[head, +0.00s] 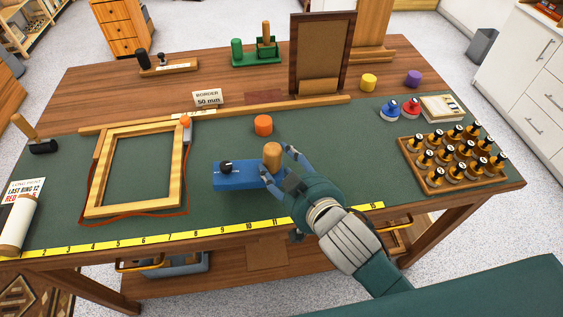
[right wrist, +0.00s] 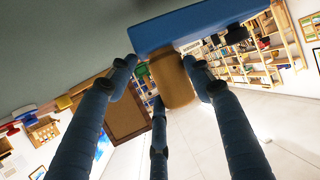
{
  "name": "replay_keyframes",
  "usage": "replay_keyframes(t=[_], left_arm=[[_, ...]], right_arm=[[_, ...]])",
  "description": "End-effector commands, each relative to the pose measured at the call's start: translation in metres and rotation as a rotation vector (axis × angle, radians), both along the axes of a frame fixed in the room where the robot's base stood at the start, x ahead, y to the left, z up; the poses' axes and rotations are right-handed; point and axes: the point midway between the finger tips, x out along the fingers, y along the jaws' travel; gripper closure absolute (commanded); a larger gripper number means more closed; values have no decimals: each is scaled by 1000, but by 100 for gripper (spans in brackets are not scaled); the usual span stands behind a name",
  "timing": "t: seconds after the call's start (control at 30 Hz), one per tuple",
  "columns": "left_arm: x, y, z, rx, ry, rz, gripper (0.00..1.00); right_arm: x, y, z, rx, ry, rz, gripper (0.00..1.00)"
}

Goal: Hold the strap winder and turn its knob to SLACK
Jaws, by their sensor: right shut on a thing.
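The strap winder is a blue block (head: 236,182) lying on the green mat, with a black knob (head: 225,167) on its left part and an upright wooden handle (head: 272,154) at its right end. My right gripper (head: 278,163) is shut around that wooden handle. In the right wrist view, the fingers close on the wooden handle (right wrist: 172,82) below the blue block (right wrist: 195,25), and the black knob (right wrist: 237,33) shows beyond. The knob's pointer and any SLACK label are too small to read. My left gripper is not in view.
A wooden frame (head: 178,165) with a red strap around it lies left of the winder. A yellow ruler strip (head: 208,233) runs along the front edge.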

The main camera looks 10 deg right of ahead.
Motion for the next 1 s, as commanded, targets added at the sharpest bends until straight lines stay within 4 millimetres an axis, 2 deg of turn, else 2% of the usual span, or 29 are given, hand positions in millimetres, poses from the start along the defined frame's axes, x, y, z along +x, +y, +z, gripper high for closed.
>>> replay_keyframes(t=[0.4,1.0], left_arm=[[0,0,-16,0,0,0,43],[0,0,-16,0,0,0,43]], right_arm=[[1,0,-23,3,-4,1,92],[1,0,-24,3,-5,1,92]])
